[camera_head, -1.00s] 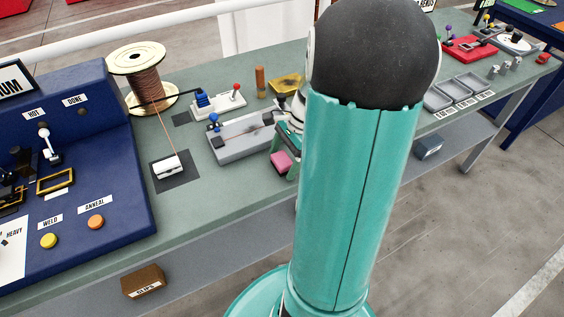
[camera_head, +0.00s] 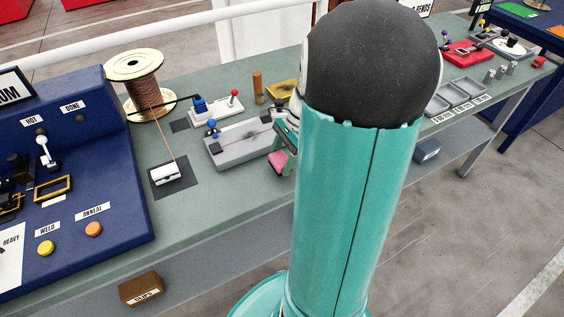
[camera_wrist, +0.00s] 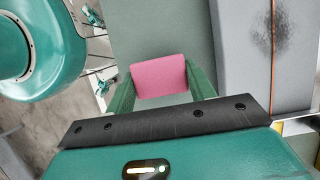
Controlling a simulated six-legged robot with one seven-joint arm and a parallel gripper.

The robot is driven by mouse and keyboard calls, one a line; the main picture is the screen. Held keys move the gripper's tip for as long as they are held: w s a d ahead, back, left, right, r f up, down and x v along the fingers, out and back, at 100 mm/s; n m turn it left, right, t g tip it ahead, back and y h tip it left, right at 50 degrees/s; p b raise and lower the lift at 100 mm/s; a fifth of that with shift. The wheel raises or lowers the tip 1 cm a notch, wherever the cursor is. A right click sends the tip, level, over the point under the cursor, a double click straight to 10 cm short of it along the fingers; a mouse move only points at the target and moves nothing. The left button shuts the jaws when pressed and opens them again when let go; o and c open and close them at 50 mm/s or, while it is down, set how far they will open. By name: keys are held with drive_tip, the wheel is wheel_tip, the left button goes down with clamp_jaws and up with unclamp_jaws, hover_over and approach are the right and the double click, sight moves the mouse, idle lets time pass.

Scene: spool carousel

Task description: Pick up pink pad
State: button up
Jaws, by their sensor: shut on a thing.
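The pink pad (camera_wrist: 159,77) is a small block between the two green fingers of my gripper (camera_wrist: 160,88) in the wrist view. The fingers press on its left and right sides, so my gripper is shut on it. In the head view the pink pad (camera_head: 277,162) shows at the front of the grey fixture, with my gripper (camera_head: 283,158) around it. My arm hides part of the gripper there. I cannot tell whether the pad is clear of the bench top.
The grey fixture (camera_head: 240,148) with a copper wire lies just left of my gripper. A wire spool (camera_head: 140,85), a red-knobbed lever unit (camera_head: 215,108) and a yellow tray (camera_head: 280,90) stand behind. The blue console (camera_head: 100,180) fills the left. Grey trays (camera_head: 460,93) are at right.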

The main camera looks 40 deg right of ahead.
drive_tip(key=s+a+r, duration=0.7)
drive_tip(key=s+r, duration=0.3)
drive_tip(key=s, duration=0.2)
drive_tip(key=shift+a+r, duration=0.25)
drive_tip(key=shift+r, duration=0.05)
